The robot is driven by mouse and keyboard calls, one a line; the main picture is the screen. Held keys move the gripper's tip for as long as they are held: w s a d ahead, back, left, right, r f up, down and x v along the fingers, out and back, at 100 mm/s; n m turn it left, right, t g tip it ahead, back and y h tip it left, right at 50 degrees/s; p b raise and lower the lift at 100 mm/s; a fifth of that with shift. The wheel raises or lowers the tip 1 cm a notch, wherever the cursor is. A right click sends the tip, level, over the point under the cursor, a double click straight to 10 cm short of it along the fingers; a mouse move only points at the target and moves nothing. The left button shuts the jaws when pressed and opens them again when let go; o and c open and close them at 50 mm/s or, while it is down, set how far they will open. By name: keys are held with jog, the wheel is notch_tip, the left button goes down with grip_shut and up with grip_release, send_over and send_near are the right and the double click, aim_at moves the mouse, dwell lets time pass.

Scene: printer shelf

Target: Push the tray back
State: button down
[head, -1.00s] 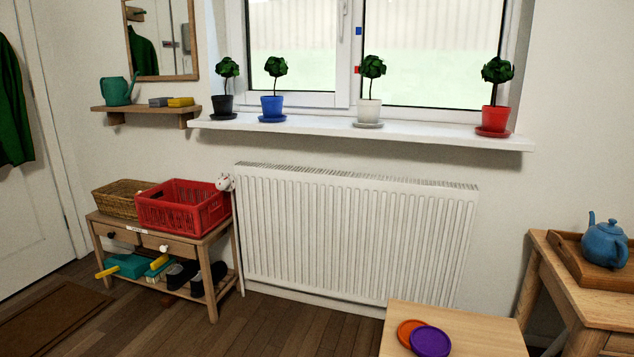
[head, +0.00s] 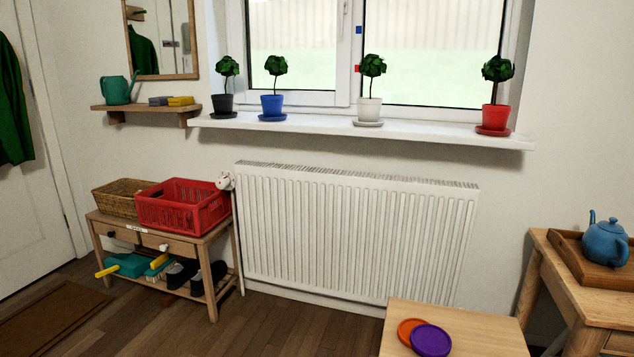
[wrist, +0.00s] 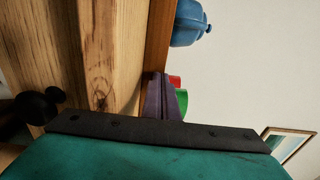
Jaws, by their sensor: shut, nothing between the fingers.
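The brown wooden tray (head: 568,250) lies on the wooden table (head: 541,262) at the right edge of the head view, with its right part out of frame. A blue teapot (head: 604,243) stands on it. In the wrist view the table's wood (wrist: 85,60) fills the left, the tray's side (wrist: 158,40) is a narrow brown strip beyond it, and the teapot (wrist: 188,22) shows at the top. My gripper (wrist: 162,95) appears shut and empty, its dark fingers close in front of the tray's side; contact cannot be told. The head view does not show my gripper.
A dark round knob (wrist: 38,106) sticks out from the table at the left of the wrist view. Small red and green things (wrist: 182,100) show beside my fingers, mostly hidden. A lower wooden table (head: 455,315) with orange and purple discs stands left of the tray's table.

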jog(key=shift+w+d+r, duration=0.1)
jog(key=shift+w+r, duration=0.3)
jog(key=shift+w, duration=0.2)
jog(key=shift+w+d+r, duration=0.1)
jog(key=shift+w+r, duration=0.25)
jog(key=shift+w, duration=0.25)
jog(key=shift+s+a+f+b, duration=0.1)
jog(key=shift+s+a+f, duration=0.15)
jog(key=shift+s, duration=0.4)
jog(key=shift+s+a+f+b, duration=0.1)
jog(key=shift+s+a+f, duration=0.1)
jog(key=shift+s, duration=0.45)
jog(key=shift+s+a+f+b, duration=0.15)
jog(key=shift+s+f, duration=0.1)
jog(key=shift+s, duration=0.4)
jog(key=shift+r, duration=0.1)
